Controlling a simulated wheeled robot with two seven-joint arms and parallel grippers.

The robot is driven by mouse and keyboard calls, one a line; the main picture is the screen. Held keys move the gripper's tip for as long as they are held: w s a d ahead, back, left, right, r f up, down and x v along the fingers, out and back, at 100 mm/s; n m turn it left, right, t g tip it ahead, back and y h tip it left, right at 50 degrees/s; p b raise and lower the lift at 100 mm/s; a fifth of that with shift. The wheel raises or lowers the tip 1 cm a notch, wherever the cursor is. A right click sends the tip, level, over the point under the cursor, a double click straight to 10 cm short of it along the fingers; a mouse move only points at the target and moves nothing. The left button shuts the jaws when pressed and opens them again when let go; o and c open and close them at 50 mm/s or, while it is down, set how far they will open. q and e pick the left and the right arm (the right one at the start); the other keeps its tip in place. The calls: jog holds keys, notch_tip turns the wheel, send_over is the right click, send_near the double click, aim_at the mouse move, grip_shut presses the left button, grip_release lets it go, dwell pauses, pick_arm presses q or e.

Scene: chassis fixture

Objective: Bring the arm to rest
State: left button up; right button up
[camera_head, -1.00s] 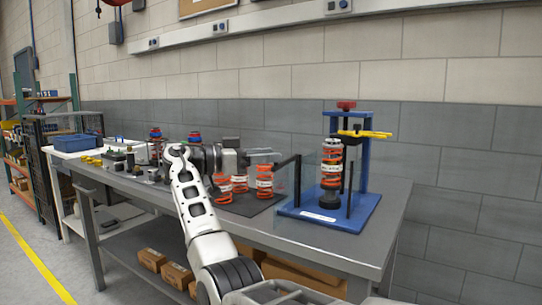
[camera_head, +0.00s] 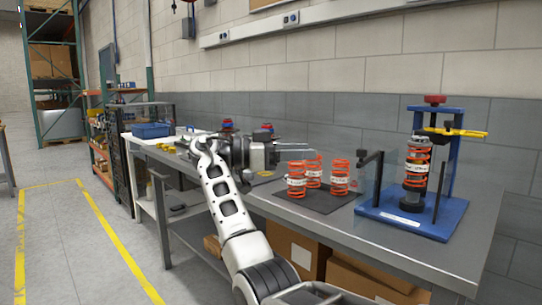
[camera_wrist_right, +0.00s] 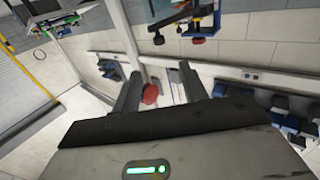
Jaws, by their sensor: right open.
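My right gripper (camera_head: 298,155) is at the end of my white arm, above the workbench and just behind and above the orange springs in the head view. Its fingers are apart and nothing is between them. In the right wrist view the two dark fingers (camera_wrist_right: 160,84) are spread, with a red round knob in the background between them. My left gripper is not in view.
Several orange springs (camera_head: 340,178) stand on a dark mat on the workbench (camera_head: 350,238). A blue spring press (camera_head: 448,218) holding a spring stands at right. A blue bin (camera_head: 151,130) sits at the far end. Yellow-lined floor at left is clear.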

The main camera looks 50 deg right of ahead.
jog(key=w+a+f+n+t+h+p, duration=0.1)
jog(key=w+f+n+t+h+p, duration=0.1)
jog(key=w+f+n+t, duration=0.35)
jog(key=w+f+n+t+h+p, duration=0.2)
jog(key=f+n+t, duration=0.5)
jog(key=f+n, duration=0.3)
jog(key=a+f+n+t+y+p, duration=0.1)
jog(key=a+f+n+t+y, duration=0.35)
jog(key=f, duration=0.35)
jog(key=a+f+n+t+y+p, duration=0.1)
jog(key=a+f+n+t+y, duration=0.25)
jog(key=a+f, duration=0.4)
jog(key=s+a+f+n+t+y+p, duration=0.1)
jog(key=s+a+f+n+y, duration=0.1)
jog(key=s+a+f+y, duration=0.4)
jog(key=s+a+f+n+t+y+p, duration=0.1)
jog(key=s+a+f+n+y, duration=0.2)
jog(key=a, duration=0.4)
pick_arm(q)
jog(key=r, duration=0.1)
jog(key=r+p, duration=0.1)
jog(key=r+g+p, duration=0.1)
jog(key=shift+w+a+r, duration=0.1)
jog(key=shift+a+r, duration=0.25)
pick_arm(e)
jog(key=s+a+r+y, duration=0.4)
jog(key=s+a, duration=0.7)
jog(key=shift+r, duration=0.35)
